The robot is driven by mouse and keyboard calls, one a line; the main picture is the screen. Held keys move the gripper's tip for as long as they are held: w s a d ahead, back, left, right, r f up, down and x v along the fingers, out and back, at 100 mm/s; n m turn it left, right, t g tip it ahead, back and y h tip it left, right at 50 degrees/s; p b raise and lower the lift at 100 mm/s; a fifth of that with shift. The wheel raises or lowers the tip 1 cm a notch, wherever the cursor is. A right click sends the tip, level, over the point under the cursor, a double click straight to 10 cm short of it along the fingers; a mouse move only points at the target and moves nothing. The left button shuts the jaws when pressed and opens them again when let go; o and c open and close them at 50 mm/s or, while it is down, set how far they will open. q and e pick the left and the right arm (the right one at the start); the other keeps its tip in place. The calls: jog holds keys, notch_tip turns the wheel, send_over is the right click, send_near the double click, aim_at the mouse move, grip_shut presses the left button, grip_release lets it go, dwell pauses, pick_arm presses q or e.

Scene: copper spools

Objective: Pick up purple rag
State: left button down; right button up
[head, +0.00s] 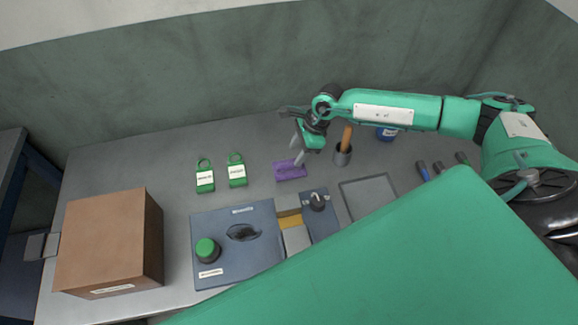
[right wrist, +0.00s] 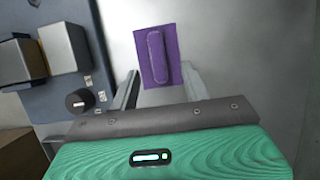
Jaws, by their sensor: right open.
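The purple rag (head: 290,171) lies flat on the grey table, right of the green tags, in the head view. In the right wrist view the rag (right wrist: 157,57) shows a raised rounded strip along its middle, and it lies just beyond my fingertips. My right gripper (head: 298,157) is above the rag with its fingers pointing down. It is open and empty, with the rag lined up between its two fingers in the wrist view (right wrist: 160,80). My left gripper is not in view.
A blue-grey panel with a green knob (head: 207,250) is in front. A brown box (head: 108,243) stands at the left.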

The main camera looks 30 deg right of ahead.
aim_at(289, 164)
jog(key=p+x, duration=0.2)
jog(key=x, duration=0.2)
jog(key=shift+s+a+f, duration=0.1)
jog(key=shift+a+f, duration=0.05)
jog(key=shift+a, duration=0.05)
jog(key=shift+f, duration=0.25)
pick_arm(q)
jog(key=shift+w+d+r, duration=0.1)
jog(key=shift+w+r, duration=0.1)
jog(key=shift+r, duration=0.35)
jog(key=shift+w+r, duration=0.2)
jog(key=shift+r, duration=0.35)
pick_arm(e)
jog(key=shift+c, duration=0.9)
grip_shut()
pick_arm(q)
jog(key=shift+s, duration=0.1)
